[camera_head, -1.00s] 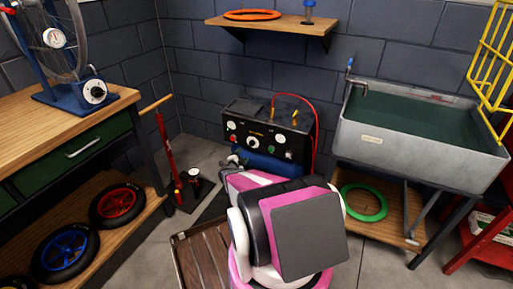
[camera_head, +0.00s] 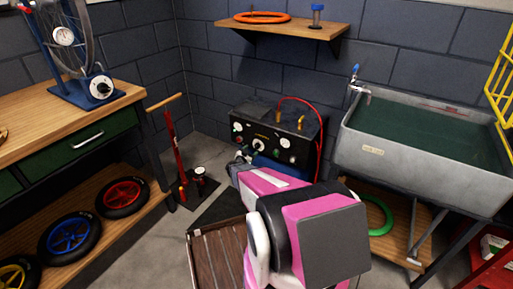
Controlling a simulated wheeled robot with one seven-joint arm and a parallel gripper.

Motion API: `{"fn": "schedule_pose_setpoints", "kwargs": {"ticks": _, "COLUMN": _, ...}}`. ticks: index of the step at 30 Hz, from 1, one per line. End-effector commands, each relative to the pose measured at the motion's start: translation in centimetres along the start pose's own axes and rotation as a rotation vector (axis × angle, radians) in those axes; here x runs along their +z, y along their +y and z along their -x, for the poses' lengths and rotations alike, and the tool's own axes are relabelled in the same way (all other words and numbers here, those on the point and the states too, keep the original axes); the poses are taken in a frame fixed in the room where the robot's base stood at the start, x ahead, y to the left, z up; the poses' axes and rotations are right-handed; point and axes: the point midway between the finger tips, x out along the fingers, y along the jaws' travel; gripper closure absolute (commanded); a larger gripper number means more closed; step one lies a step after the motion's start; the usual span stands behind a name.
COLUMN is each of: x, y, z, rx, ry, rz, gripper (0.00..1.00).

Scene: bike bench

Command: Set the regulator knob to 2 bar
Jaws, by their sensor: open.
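A black compressor panel (camera_head: 250,117) stands against the back wall, with several small round dials or knobs on its front. A pale round dial or knob (camera_head: 284,142) sits at the right of its face. The regulator knob's setting and marks are too small to read, and I cannot tell which round part it is. My gripper (camera_head: 238,162) is in front of the panel's lower left, open and seemingly empty. Its fingertips are small and partly hidden by my pink and black arm. A blue tank under the panel is mostly covered by the arm.
A red hose (camera_head: 319,130) loops from the panel top down its right side. A grey sink (camera_head: 400,165) stands on the right. A red floor pump (camera_head: 175,150) and a wooden workbench (camera_head: 60,125) are on the left. A brown slatted crate (camera_head: 218,262) is beside my arm.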

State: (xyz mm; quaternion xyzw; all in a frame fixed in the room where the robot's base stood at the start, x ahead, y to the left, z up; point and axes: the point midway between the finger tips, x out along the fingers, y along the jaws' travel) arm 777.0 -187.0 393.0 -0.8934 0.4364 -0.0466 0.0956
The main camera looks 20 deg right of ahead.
Motion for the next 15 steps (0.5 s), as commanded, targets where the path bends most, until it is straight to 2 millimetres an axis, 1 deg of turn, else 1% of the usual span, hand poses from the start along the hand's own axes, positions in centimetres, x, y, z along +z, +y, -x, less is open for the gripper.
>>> {"fn": "schedule_pose_setpoints", "kwargs": {"ticks": 1, "x": 0.2, "y": -0.1, "z": -1.2, "rx": 0.002, "ry": 0.001, "rz": -0.001, "gripper": 0.36}}
{"fn": "schedule_pose_setpoints", "kwargs": {"ticks": 6, "x": 0.1, "y": 0.0, "z": -3.9, "rx": 0.001, "ry": 0.001, "rz": 0.0, "gripper": 0.36}}
{"fn": "schedule_pose_setpoints", "kwargs": {"ticks": 10, "x": 0.1, "y": -0.1, "z": -5.3, "rx": 0.0, "ry": 0.001, "rz": -0.001, "gripper": 0.36}}
{"fn": "schedule_pose_setpoints", "kwargs": {"ticks": 15, "x": 0.0, "y": 0.0, "z": -6.1, "rx": 0.0, "ry": 0.0, "rz": -0.001, "gripper": 0.36}}
